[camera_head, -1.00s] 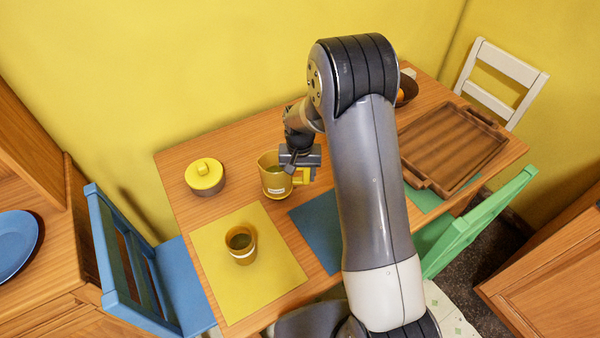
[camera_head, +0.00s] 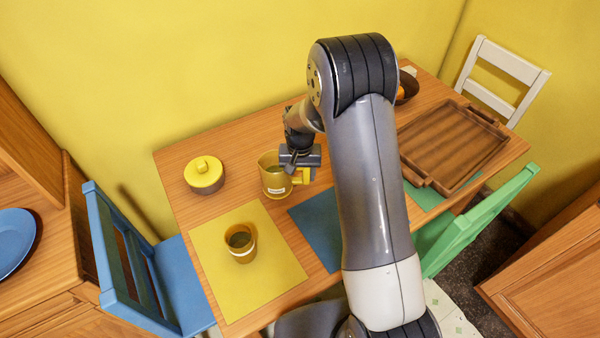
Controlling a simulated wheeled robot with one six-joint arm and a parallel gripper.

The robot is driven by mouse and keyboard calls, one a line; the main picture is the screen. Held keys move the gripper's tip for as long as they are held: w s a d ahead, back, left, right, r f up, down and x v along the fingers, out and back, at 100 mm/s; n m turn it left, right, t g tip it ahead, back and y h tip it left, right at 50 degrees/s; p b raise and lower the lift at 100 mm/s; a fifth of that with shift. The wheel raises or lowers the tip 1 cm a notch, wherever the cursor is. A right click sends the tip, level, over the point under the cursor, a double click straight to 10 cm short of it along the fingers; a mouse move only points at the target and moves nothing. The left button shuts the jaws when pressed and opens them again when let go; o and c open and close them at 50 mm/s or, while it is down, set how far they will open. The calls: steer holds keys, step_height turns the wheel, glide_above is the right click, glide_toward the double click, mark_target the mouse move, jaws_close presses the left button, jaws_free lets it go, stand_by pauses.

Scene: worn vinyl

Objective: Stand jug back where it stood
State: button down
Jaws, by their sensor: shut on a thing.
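The yellow jug (camera_head: 274,180) is upright at the back middle of the wooden table, with a pale label on its front and its handle to the right. My gripper (camera_head: 300,172) is at the jug's handle side and shut on it; the fingertips are partly hidden by the gripper body. I cannot tell whether the jug's base touches the table or hangs just above it.
A cup (camera_head: 240,243) with dark contents stands on the yellow placemat (camera_head: 215,285). A yellow-lidded pot (camera_head: 204,176) is left of the jug. A blue placemat (camera_head: 315,222) lies right, partly behind my arm. A wooden tray (camera_head: 455,145) and a bowl (camera_head: 406,90) are farther right.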

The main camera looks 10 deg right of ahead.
steer(key=shift+c, duration=2.2)
jaws_free()
steer(key=shift+r, duration=0.1)
steer(key=shift+r+p, duration=2.4)
steer(key=shift+r, duration=1.55)
step_height(320, 180, up, 11)
steer(key=b, duration=0.1)
steer(key=shift+f, duration=0.2)
